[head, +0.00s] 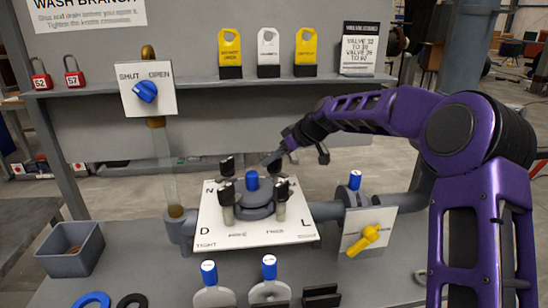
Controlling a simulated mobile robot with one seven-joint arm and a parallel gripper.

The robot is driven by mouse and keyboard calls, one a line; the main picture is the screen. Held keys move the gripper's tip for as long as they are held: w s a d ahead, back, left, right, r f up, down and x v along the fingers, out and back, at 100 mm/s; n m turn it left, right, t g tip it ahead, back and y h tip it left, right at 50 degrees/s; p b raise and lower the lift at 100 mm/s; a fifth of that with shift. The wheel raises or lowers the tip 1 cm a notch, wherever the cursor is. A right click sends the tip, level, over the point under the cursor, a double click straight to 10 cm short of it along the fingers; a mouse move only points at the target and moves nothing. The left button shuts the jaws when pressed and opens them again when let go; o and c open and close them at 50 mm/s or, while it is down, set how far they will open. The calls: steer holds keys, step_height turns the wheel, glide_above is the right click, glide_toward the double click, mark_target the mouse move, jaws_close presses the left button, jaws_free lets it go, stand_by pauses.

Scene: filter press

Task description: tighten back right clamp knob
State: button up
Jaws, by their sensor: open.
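The filter housing (257,212) is a grey round body with a blue cap (252,180), seen through a white lettered plate (215,235). Black clamp knobs stand around it: back left (227,166), front left (227,193) and front right (281,190). The back right clamp knob is mostly hidden behind my gripper and the front right knob, so its turn position cannot be told.
A blue-handled valve (146,91) is at the left and a yellow-handled valve (366,238) at the right. Blue-capped fittings (209,272) stand at the bench front. A grey bin (72,262) is at left. A shelf (200,84) with tags runs behind.

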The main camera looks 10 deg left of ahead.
steer(key=shift+a+f, duration=0.1)
jaws_close()
